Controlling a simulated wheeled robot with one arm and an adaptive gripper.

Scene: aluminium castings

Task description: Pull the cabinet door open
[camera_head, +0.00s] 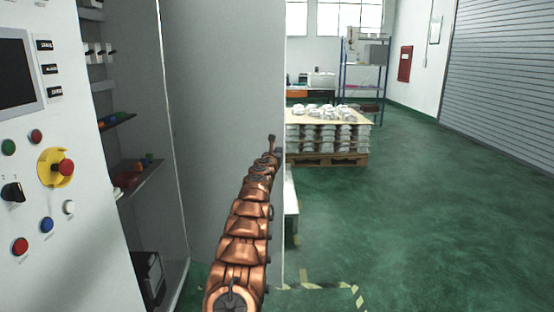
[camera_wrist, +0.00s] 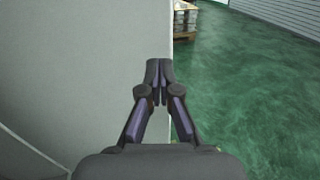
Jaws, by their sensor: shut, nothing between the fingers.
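The cabinet door (camera_head: 228,110) is a tall plain grey panel. It stands swung open at the right of the cabinet (camera_head: 172,150), whose shelves show. In the wrist view the door (camera_wrist: 75,60) fills the left side, its edge running down close by the fingers. My gripper (camera_wrist: 159,82) is shut and empty, its fingertips together, overlapping the door near that edge. I cannot tell whether it touches the door. In the head view my copper-coloured arm reaches up in front of the door; the fingers are not clear there. No handle shows.
A control panel with a screen (camera_head: 16,72) and buttons is on the left. Cabinet shelves (camera_head: 140,180) hold small coloured items. Beyond the door, a pallet (camera_head: 328,160) bears stacked castings. The green floor (camera_head: 430,210) on the right is clear, up to a roller shutter (camera_head: 508,80).

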